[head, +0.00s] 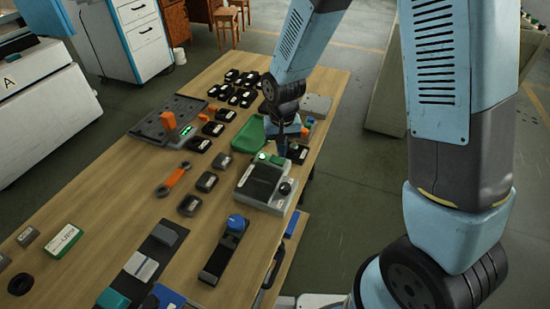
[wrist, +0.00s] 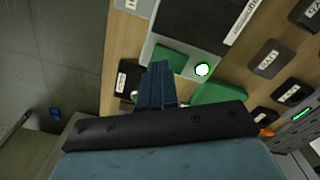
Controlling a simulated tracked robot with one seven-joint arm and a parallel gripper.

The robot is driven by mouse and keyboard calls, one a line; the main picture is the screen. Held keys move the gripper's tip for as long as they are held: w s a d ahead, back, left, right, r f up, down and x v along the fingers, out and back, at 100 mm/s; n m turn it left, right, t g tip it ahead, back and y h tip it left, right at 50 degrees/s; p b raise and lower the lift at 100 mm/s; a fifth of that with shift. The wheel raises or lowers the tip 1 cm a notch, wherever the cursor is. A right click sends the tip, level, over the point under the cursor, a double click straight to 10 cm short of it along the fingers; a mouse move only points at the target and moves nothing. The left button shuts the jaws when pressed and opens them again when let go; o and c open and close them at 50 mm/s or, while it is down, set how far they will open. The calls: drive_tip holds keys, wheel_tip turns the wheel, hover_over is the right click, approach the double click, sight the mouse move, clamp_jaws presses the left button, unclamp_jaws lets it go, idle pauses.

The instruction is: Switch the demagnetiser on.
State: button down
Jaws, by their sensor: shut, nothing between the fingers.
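The demagnetiser appears to be the grey box with a black top plate (head: 262,183) on the bench, with a dark round knob at its near right corner. Its far end shows a glowing green lamp (head: 262,156), which also shines bright in the wrist view (wrist: 202,69). A green part (wrist: 170,58) sits beside the lamp, partly hidden by my fingers. My gripper (head: 282,150) points down at the far end of the box, fingers together and empty. In the wrist view the blue fingers (wrist: 156,72) overlap the green part; I cannot tell whether they touch it.
A green tray (head: 249,136) lies just behind the box. Several small labelled black blocks (head: 207,182) stand to the left. A dark fixture with an orange lever (head: 169,121) is further left, and a blue-knobbed device (head: 236,224) nearer.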

sight(282, 160)
drive_tip(key=shift+r, duration=2.5)
drive_tip(key=d+r+t, duration=0.2)
drive_tip(key=d+r, duration=0.6)
drive_tip(key=r, duration=0.2)
drive_tip(key=s+d+r+m+t, duration=0.2)
drive_tip(key=s+d+r+t, duration=0.1)
drive_tip(key=s+d+r, duration=1.2)
drive_tip(key=shift+s+d+r+t, duration=0.15)
drive_tip(key=shift+d+r+t, duration=0.15)
drive_tip(key=shift+d+r, duration=0.65)
drive_tip(key=shift+d+f, duration=0.2)
drive_tip(key=shift+f, duration=0.05)
